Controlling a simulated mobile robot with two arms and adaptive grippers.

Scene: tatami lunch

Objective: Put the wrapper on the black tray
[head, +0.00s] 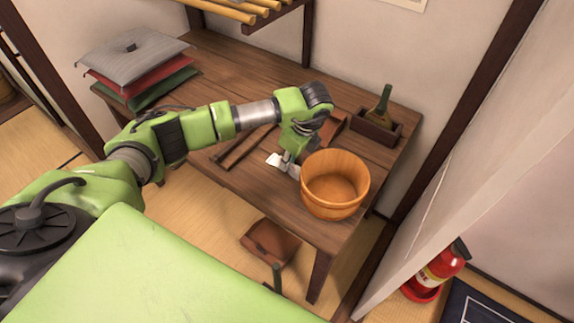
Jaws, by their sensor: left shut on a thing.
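My left gripper (287,164) is low over the wooden table, just left of the wooden tub. It is shut on a small pale, whitish piece, the wrapper (274,160), which sticks out to the left of the fingers. Whether the wrapper touches the table I cannot tell. A flat thing with dark edges (243,149) lies on the table left of the gripper, partly hidden by my arm; I cannot tell if it is the black tray. My right gripper is not in view.
The wooden tub (335,183) stands close to the gripper on the right. A dark box (376,128) holding a green-handled brush is at the back right. Stacked cushions (134,62) are at the back left. A brown dustpan (270,242) is below the table's front edge.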

